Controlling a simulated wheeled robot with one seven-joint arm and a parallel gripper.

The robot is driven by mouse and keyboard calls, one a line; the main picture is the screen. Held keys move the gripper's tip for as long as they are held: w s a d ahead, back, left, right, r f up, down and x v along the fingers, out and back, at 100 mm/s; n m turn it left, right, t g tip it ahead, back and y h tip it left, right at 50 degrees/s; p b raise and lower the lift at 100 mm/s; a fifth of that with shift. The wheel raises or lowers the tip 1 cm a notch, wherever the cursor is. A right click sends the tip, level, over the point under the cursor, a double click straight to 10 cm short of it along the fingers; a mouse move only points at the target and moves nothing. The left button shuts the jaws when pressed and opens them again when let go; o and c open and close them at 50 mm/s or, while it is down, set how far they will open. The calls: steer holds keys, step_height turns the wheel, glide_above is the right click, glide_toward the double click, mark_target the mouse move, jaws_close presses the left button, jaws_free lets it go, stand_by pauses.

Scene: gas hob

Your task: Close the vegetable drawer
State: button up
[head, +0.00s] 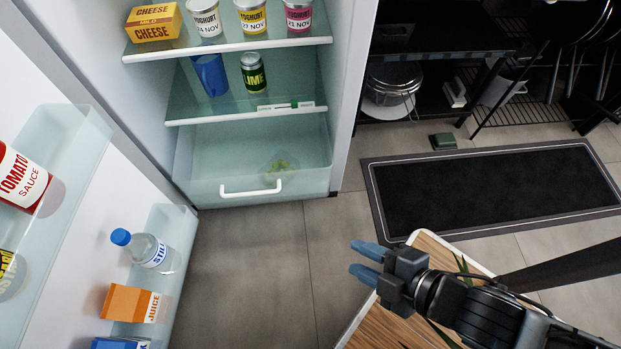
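The vegetable drawer (225,186) is a clear pale-green bin at the bottom of the open fridge. It stands out past the front edge of the shelf above, so it looks partly open. Its white bar handle (252,190) is on the front. A green vegetable (280,166) shows in it, blurred by the plastic. My gripper (366,262) is to the right of the drawer and nearer to me, well apart from it. Its two blue fingers point left with a gap between them, and nothing is held.
The open fridge door (125,180) on the left has bins with a sauce jar, bottle and juice carton. A wooden surface (395,325) lies under my gripper. The tiled floor (255,265) before the drawer is clear. A dark mat (490,190) lies right.

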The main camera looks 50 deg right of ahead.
steer(key=w+f+n+g+p, duration=0.1)
steer(key=w+f+n, duration=0.1)
steer(key=n, duration=0.1)
steer(key=w+f+n+h+p, duration=0.1)
steer(key=f+n, duration=0.1)
steer(key=w+f+n+g+h, duration=0.1)
steer(key=w+f+n, duration=0.1)
steer(key=f+n, duration=0.1)
steer(key=shift+w+d+n+g+p, duration=0.3)
steer(key=shift+d+p, duration=0.1)
steer(key=c, duration=0.5)
steer(key=w+d+n+h, duration=0.1)
steer(key=w+n, duration=0.1)
steer(key=w+d+f+n+g+h+p, duration=0.1)
steer(key=w+n, duration=0.1)
steer(key=w+n+h+p, duration=0.1)
steer(key=w+n+h, duration=0.1)
steer(key=n, duration=0.1)
steer(key=shift+w+d+f, duration=0.15)
steer(key=shift+w+d, duration=0.15)
steer(key=shift+d, duration=0.1)
jaws_close()
steer(key=w+d+f+n+b, duration=0.1)
steer(key=w+d+f+b, duration=0.3)
steer(key=w+d+f, duration=0.2)
steer(key=shift+w+d+f+g+h, duration=0.3)
steer(key=shift+w+d+f, duration=0.1)
steer(key=shift+w+d, duration=0.9)
steer(key=shift+w, duration=0.15)
